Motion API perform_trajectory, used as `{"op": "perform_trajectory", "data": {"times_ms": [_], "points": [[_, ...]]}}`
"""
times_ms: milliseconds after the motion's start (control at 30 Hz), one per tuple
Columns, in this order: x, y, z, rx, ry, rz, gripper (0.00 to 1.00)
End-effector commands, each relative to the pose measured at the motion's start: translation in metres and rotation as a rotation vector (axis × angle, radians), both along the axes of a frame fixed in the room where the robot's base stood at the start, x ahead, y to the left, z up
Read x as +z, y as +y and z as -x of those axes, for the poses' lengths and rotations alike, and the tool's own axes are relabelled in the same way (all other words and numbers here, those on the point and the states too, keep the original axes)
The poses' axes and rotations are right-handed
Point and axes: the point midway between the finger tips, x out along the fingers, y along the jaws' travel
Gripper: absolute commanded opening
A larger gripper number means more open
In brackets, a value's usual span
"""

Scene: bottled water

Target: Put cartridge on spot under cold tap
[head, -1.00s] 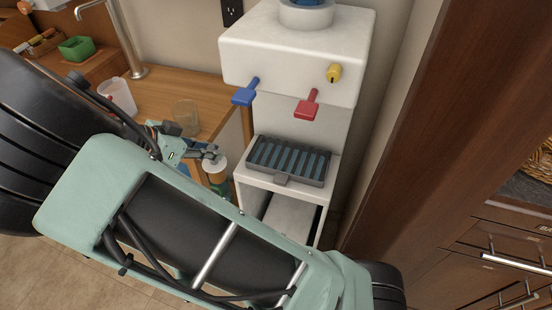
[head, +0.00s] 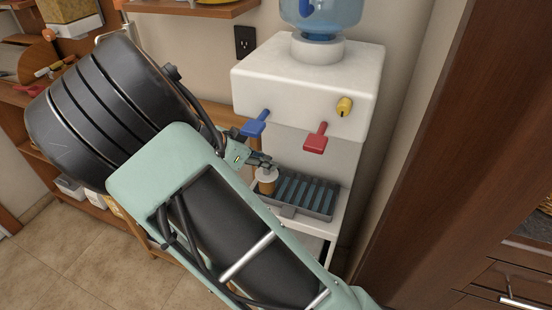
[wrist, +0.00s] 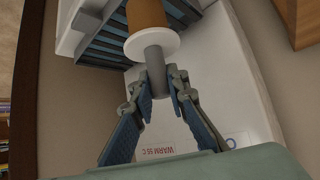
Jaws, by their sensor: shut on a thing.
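The cartridge (head: 267,184) has an orange body, a white disc and a grey stem. It looks upright at the left end of the slatted drip tray (head: 332,209), below and slightly right of the blue tap (head: 256,124). My gripper (head: 264,164) is shut on its stem. In the wrist view the fingertips (wrist: 160,84) pinch the grey stem (wrist: 154,62), with the white disc (wrist: 152,43) and orange body (wrist: 147,15) beyond. The tray slats (wrist: 103,38) show beside it. I cannot tell whether the cartridge's bottom touches the tray; that end is hidden.
A wooden cabinet (head: 440,140) stands close on the right. The rest of the tray, to the right, is clear.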

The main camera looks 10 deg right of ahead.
Motion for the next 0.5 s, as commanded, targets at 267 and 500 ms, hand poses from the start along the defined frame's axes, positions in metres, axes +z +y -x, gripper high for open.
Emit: {"op": "perform_trajectory", "data": {"times_ms": [267,500], "points": [[-0.005,-0.031,-0.012,0.0,0.003,0.001,0.0],[-0.006,-0.03,-0.012,-0.001,-0.001,0.001,0.0]]}}
